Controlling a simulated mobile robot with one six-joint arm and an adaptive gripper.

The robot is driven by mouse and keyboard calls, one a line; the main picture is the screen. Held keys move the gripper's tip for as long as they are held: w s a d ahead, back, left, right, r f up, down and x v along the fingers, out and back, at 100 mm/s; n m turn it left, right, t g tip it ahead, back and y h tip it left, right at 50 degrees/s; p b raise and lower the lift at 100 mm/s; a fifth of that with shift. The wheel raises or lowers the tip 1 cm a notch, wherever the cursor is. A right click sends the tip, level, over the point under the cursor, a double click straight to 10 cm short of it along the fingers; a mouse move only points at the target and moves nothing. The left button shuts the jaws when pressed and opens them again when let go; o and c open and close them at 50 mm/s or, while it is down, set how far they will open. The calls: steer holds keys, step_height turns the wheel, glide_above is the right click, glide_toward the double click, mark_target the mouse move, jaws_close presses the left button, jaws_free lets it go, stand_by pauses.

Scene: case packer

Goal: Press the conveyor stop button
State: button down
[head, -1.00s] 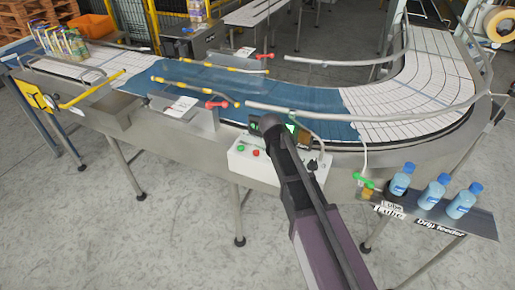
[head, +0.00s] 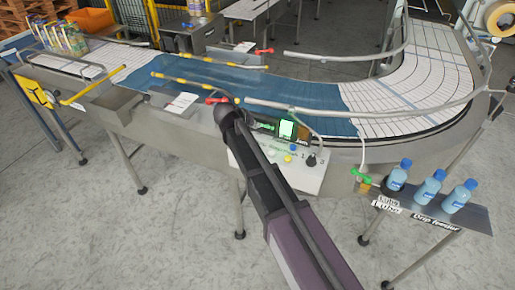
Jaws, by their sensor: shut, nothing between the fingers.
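The white control box (head: 308,178) is fixed to the front side of the conveyor, at the middle of the head view. On its top I see a yellow button (head: 288,158), a pale button and a black knob (head: 311,160). My arm crosses in front of the left part of the box and covers the spot where the red and green buttons are. The dark rounded end of my arm is above the box's left edge. My gripper's fingers are hidden behind it, so contact with any button cannot be seen.
A lit green screen (head: 287,130) stands behind the box. The conveyor's blue belt (head: 215,85) and guide rails (head: 300,108) run behind it. Several blue bottles (head: 431,186) stand on a shelf (head: 470,217) at the right. Cartons (head: 68,38) stand at the far left.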

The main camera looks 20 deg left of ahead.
steer(key=shift+f, duration=0.15)
step_height(320, 180, down, 8)
steer(key=b, duration=0.8)
steer(key=shift+f+b, duration=0.25)
steer(key=shift+b, duration=0.1)
steer(key=shift+f, duration=0.1)
stand_by(1.1)
steer(key=shift+f+b, duration=0.3)
steer(key=shift+b, duration=0.1)
steer(key=shift+f+b, duration=0.5)
steer(key=shift+b, duration=0.05)
stand_by(1.0)
steer(key=shift+r, duration=0.1)
stand_by(0.3)
steer(key=shift+r+p, duration=0.85)
steer(key=shift+p, duration=0.1)
steer(key=shift+r+p, duration=2.5)
steer(key=shift+p, duration=0.05)
